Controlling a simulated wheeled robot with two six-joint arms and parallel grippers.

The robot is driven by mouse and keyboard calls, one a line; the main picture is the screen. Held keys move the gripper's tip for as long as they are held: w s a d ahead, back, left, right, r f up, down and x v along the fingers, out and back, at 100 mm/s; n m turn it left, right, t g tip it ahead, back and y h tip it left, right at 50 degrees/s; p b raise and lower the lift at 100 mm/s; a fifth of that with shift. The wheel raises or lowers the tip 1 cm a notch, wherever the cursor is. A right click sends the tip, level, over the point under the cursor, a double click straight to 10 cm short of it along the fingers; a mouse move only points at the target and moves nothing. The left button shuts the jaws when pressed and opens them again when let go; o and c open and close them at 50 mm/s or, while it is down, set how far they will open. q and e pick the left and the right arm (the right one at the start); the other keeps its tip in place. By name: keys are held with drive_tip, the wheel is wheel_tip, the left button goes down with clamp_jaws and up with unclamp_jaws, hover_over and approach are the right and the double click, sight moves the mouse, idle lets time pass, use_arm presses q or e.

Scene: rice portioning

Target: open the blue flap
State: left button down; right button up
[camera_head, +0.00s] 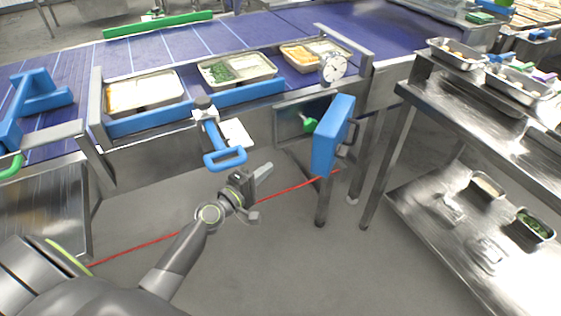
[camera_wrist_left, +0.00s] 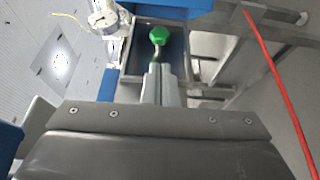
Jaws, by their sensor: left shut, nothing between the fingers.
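The blue flap (camera_head: 332,137) stands out from the front of the conveyor frame, swung away from a box-like opening (camera_head: 290,118). A dark handle (camera_head: 349,140) shows on its right side. A green knob (camera_head: 311,124) shows at the opening; it also shows in the left wrist view (camera_wrist_left: 158,36), beyond my fingertips. A blue edge, probably the flap (camera_wrist_left: 178,8), crosses the top of that view. My left gripper (camera_head: 264,172) is shut and empty, in front of and below the opening, left of the flap and apart from it. My right gripper is not in view.
Trays of food (camera_head: 237,70) stand along the conveyor (camera_head: 180,45). A steel table (camera_head: 490,122) with a lower shelf stands at right. A red line (camera_head: 300,184) crosses the floor.

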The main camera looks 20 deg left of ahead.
use_arm(q)
drive_tip(key=w+d+p, duration=0.1)
drive_tip(key=w+d, duration=0.5)
drive_tip(key=w, duration=0.3)
drive_tip(key=shift+w+d, duration=0.3)
drive_tip(key=shift+d, duration=0.05)
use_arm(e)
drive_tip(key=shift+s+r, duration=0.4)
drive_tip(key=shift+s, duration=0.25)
